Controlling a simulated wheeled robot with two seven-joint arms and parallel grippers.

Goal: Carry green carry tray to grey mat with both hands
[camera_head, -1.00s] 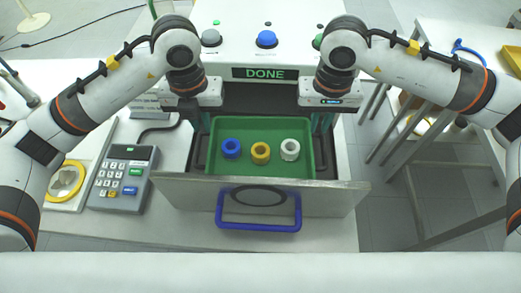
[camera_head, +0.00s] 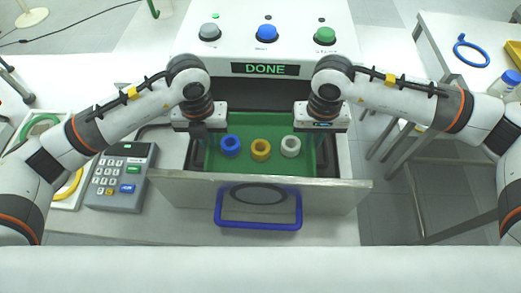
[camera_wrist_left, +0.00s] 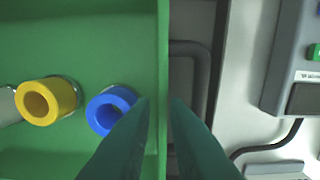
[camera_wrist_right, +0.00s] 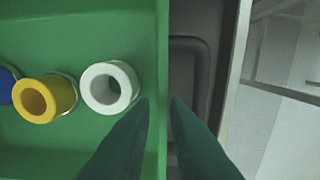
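The green carry tray (camera_head: 262,167) sits inside the open drawer of the white machine. It holds a blue ring (camera_head: 230,146), a yellow ring (camera_head: 261,150) and a white ring (camera_head: 290,146). My left gripper (camera_wrist_left: 168,105) is at the tray's left wall, with one finger on each side of the rim. My right gripper (camera_wrist_right: 160,105) straddles the right wall the same way. Both grippers look open, with a gap between the fingertips around the thin wall. The grey mat is not clearly visible.
The drawer front (camera_head: 330,196) with its blue handle (camera_head: 258,226) stands in front of the tray. A keypad (camera_head: 122,178) is left of the drawer. The machine's display (camera_head: 265,69) reads DONE, with several buttons behind it. A side table (camera_head: 470,50) stands at right.

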